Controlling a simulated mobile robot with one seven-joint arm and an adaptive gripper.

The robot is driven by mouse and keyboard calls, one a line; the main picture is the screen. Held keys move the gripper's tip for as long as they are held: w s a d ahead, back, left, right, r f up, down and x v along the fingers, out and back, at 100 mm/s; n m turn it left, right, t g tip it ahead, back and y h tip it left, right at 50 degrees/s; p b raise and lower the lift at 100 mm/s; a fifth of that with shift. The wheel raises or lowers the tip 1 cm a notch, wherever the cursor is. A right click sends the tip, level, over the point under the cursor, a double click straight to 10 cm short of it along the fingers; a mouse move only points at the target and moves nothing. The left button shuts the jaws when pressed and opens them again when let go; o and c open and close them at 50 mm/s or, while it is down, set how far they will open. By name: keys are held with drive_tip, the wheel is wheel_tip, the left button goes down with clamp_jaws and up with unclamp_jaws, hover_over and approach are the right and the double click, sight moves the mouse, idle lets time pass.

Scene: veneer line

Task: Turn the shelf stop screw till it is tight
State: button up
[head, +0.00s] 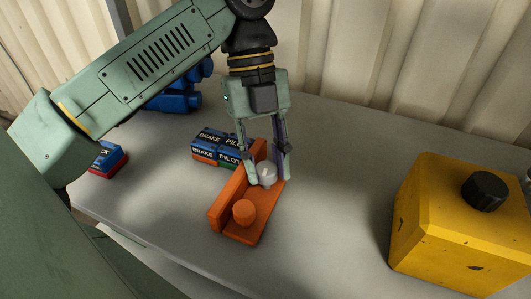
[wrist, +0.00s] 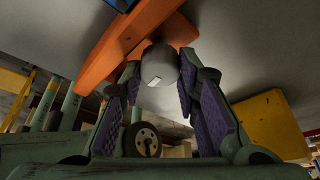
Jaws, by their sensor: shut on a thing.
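The shelf stop screw appears as a grey-white round knob (head: 267,174) with a pale mark on top. It sits at the far end of an orange bracket (head: 231,200) on the grey table. My gripper (head: 268,178) comes down from above and is shut on the knob, one finger on each side. In the wrist view the knob (wrist: 160,64) shows between the purple-padded fingers (wrist: 160,85), with the orange bracket (wrist: 108,57) behind it. An orange round peg (head: 244,213) stands at the bracket's near end, clear of my fingers. The screw's shank is hidden.
Blue boxes labelled BRAKE and PILOT (head: 217,145) lie close behind the bracket to the left. A yellow block with a black knob (head: 447,225) stands at the right. A blue and red box (head: 109,159) lies at the left. The table between bracket and yellow block is clear.

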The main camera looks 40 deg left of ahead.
drive_tip(key=shift+m, duration=0.3)
drive_tip(key=o, duration=1.2)
drive_tip(key=shift+c, duration=0.2)
